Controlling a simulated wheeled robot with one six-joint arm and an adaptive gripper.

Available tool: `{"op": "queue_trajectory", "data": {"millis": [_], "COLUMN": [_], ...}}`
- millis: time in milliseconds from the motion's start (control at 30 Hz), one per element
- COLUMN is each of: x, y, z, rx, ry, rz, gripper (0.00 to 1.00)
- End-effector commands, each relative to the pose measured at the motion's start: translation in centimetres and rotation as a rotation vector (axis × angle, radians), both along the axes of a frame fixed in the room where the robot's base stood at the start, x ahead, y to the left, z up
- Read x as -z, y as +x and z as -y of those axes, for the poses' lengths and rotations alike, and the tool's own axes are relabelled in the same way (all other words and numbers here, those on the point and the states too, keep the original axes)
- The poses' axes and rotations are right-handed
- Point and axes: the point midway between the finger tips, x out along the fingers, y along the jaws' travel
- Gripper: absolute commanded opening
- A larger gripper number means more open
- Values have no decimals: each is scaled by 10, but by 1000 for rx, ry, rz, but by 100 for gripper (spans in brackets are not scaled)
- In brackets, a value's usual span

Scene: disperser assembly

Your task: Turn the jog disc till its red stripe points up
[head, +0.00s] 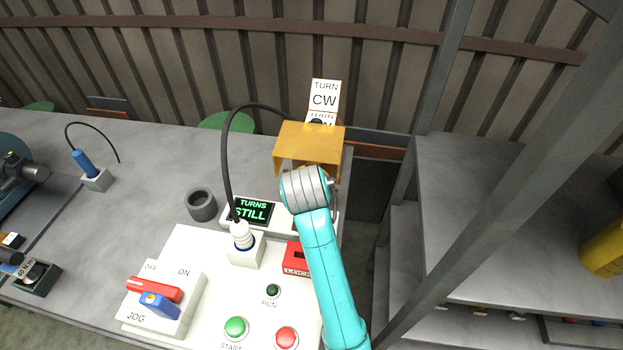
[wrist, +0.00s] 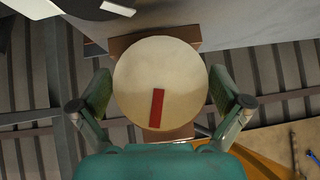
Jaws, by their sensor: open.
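In the wrist view the jog disc (wrist: 135,75) is a round, pale cream face. Its red stripe (wrist: 157,108) runs from near the middle toward the bottom of that picture, leaning slightly. My gripper (wrist: 160,84) is open, with one finger on each side of the disc. A small gap shows between the left finger and the rim; the right finger also seems apart from it. In the head view my arm and a yellow hood (head: 308,140) hide the disc and the fingers.
A sign (head: 324,95) behind the hood reads TURN CW. A display (head: 251,210) reads TURNS STILL. A white panel (head: 205,260) carries a JOG switch block (head: 160,300), a green START button (head: 235,327) and a red button (head: 286,338). A black cable (head: 226,150) arches left of the hood.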

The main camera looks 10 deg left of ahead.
Motion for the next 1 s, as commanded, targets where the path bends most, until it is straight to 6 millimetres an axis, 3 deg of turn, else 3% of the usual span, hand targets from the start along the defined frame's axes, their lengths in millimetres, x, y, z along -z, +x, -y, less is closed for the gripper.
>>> {"op": "queue_trajectory", "data": {"millis": [367, 533, 567, 733, 1000], "x": [5, 5, 5, 5, 5], "y": [4, 3, 3, 4, 3], "z": [0, 0, 0, -1, -1], "rx": [0, -1, -1, -2, -3], "ry": [0, -1, -1, -30, -226], "rz": [0, -1, -1, -2, -8], "gripper": [100, 60, 57, 57, 57]}}
